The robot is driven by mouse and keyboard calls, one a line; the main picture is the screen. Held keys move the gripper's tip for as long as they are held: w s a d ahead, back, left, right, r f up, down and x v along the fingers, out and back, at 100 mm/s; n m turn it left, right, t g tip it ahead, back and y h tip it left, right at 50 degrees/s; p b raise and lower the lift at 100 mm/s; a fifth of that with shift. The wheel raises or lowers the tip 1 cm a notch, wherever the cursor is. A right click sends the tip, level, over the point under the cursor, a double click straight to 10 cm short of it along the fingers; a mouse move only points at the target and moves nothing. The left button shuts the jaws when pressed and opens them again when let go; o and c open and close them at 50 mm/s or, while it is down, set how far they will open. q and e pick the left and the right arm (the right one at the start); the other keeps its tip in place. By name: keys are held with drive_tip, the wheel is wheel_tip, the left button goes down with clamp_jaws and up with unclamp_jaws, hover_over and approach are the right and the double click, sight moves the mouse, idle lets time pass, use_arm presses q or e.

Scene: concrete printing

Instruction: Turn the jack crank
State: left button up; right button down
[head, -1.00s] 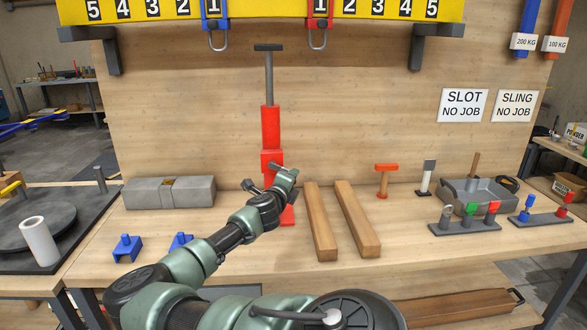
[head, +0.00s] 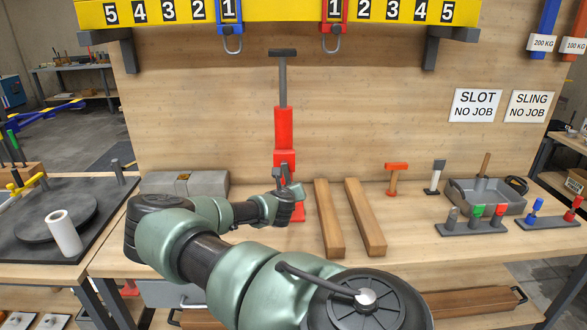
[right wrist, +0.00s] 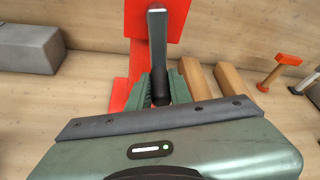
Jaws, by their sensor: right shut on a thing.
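The red jack (head: 284,127) stands upright against the wooden back panel, with a grey rod and flat grey top above its red body. Its lower red part also shows in the right wrist view (right wrist: 158,18). The jack crank (right wrist: 157,45) is a grey arm with a dark grip at its lower end. My right gripper (right wrist: 161,88) is shut on the dark grip, a green finger on each side. In the head view the right gripper (head: 287,192) is in front of the jack's lower body and hides part of it. My left gripper is not in view.
Two wooden beams (head: 328,219) lie just right of the jack. A grey block (head: 205,183) lies to its left. Farther right are a red-headed hammer (head: 394,178), a grey tray (head: 503,204) and peg racks (head: 470,229). A yellow board (head: 275,12) hangs above.

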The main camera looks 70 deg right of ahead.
drive_tip(key=shift+w+a+f+m+t+y+p, duration=0.15)
drive_tip(key=shift+w+a+m+t+y+p, duration=0.2)
drive_tip(key=shift+w+m+t, duration=0.35)
drive_tip(key=c, duration=1.3)
unclamp_jaws()
drive_tip(key=b+v, duration=0.1)
drive_tip(key=v, duration=0.6)
drive_tip(key=shift+a, duration=0.3)
